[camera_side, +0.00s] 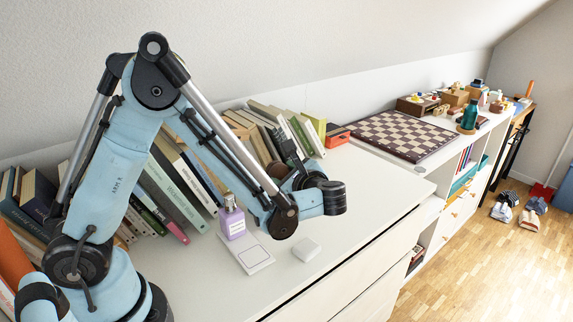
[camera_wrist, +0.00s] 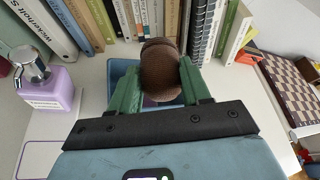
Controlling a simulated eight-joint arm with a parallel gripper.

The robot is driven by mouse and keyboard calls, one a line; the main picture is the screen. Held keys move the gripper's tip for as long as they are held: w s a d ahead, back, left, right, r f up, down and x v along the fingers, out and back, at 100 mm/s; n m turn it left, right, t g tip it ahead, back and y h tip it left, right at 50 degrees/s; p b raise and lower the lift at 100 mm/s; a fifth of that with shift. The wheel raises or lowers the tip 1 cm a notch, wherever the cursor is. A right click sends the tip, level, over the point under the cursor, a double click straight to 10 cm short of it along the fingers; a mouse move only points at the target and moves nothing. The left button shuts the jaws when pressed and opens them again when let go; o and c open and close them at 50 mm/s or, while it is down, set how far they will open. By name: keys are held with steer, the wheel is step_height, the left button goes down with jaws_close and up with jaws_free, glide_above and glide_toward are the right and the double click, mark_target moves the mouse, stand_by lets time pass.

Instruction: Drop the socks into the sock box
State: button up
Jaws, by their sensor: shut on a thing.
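A rolled brown bundle, which looks like the socks (camera_wrist: 160,72), sits between my gripper's green fingers (camera_wrist: 160,82) in the wrist view. My gripper is shut on it. A blue open box (camera_wrist: 120,70), which looks like the sock box, shows behind and below the bundle. Most of the box is hidden by the socks and fingers. In the side view my gripper (camera_side: 297,165) is over the white top by the book row.
Books (camera_side: 175,185) line the wall behind the box. A purple bottle (camera_side: 232,219) stands on the white top beside my arm, with a small white block (camera_side: 306,250) near it. A chessboard (camera_side: 402,135) lies to the right. The front of the top is clear.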

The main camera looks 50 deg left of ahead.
steer(key=o, duration=1.1)
steer(key=v, duration=1.2)
steer(key=s+a+n+t+h, duration=0.3)
steer(key=s+n+h, duration=0.5)
steer(key=n+h, duration=0.5)
steer(key=shift+a+f+n+t+h, duration=0.2)
steer(key=shift+a+n+t+h, duration=0.15)
steer(key=shift+a+n, duration=0.4)
